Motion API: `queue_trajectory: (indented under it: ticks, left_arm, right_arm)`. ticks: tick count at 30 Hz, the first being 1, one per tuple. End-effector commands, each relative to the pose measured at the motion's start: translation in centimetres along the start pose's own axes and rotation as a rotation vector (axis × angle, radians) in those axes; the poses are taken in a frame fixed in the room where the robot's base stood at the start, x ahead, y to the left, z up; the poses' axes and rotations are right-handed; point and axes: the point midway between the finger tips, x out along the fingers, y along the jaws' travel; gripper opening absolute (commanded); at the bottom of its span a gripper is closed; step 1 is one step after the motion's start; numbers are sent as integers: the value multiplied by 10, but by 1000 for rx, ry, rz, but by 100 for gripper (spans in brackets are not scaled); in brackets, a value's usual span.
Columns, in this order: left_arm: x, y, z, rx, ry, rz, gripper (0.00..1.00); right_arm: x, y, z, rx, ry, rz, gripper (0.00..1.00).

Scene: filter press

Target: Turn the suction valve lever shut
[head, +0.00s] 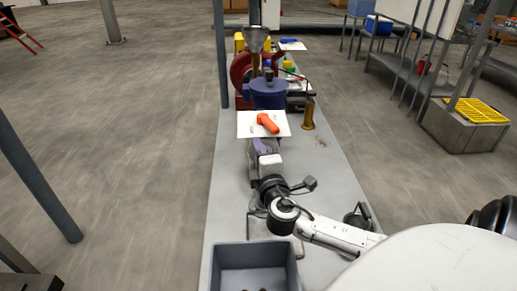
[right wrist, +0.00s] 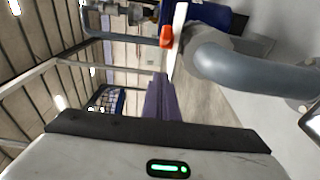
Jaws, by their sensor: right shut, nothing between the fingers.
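The orange-red lever (head: 267,122) lies diagonally across a white plate (head: 246,128) in the middle of the bench. In the right wrist view the lever (right wrist: 166,37) sticks out to the left of the plate, which shows edge-on (right wrist: 179,30). My right gripper (head: 258,144) is just on the near side of the plate, apart from the lever. Its purple fingers (right wrist: 160,85) are together, with nothing between them. The fingertips are partly hidden in the head view. My left gripper is not in view.
A blue round housing (head: 267,94) stands behind the plate, and a brass cylinder (head: 308,114) to its right. A grey bin (head: 222,272) sits at the near end of the bench. A thick grey curved pipe (right wrist: 245,75) passes right of my fingers. The bench's right strip is mostly clear.

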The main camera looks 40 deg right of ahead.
Motion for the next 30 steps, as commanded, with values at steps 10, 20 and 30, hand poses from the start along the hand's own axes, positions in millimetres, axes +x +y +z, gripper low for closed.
queue_trajectory:
  ticks: [10, 20, 30]
  left_arm:
    - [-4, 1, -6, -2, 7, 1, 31]
    - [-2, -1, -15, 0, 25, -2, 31]
    - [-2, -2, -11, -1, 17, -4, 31]
  right_arm:
    - [55, 0, 19, -5, 0, -1, 0]
    - [60, 0, 39, 1, 1, -1, 0]
    - [59, 0, 38, 1, 2, -1, 0]
